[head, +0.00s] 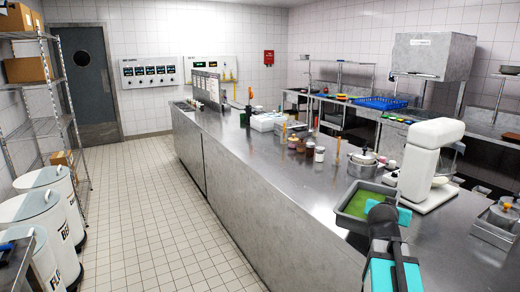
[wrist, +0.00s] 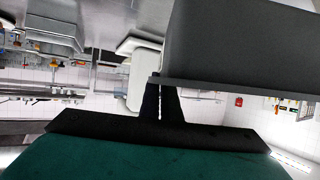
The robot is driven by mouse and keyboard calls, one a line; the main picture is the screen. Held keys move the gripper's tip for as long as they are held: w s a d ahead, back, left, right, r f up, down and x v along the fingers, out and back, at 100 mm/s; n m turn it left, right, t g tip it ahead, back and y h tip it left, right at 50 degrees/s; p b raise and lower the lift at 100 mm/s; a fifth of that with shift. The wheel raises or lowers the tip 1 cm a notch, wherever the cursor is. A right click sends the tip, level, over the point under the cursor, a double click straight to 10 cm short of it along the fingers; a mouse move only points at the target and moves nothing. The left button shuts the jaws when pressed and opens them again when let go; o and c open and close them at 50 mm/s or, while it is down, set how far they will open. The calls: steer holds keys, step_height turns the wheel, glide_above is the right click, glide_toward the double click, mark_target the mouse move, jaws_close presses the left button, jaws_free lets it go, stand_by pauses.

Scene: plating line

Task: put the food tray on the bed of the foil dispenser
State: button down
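The food tray (head: 343,219) is a grey rectangular tray with green food in it, held above the near part of the long steel counter. My gripper (head: 385,212) is at its right edge and shut on its rim. In the wrist view, the fingers (wrist: 156,82) pinch the rim, and the dark tray wall (wrist: 240,45) fills the upper right. I cannot clearly make out the foil dispenser or its bed in either view; the tray and the clutter may hide it.
A white stand mixer (head: 430,155) stands right of the tray on the counter (head: 265,165). Pots (head: 362,164), jars (head: 310,148) and white boxes (head: 268,121) stand farther back. The counter's left front strip and the tiled floor are clear.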

steer(key=w+a+r+n+t+y, duration=0.1)
steer(key=w+a+n+y, duration=0.2)
steer(key=a, duration=0.8)
steer(key=w+a+n+t+y, duration=0.1)
steer(key=w+a+n+y, duration=0.15)
steer(key=a, duration=0.95)
steer(key=w+a+r+n+t+y, duration=0.1)
steer(key=w+a+n+y, duration=0.2)
steer(key=a, duration=0.8)
step_height(320, 180, down, 6)
steer(key=b, duration=0.6)
steer(key=shift+w+f+b, duration=0.15)
steer(key=shift+b, duration=0.15)
steer(key=shift+d+m, duration=0.1)
steer(key=shift+m, duration=0.15)
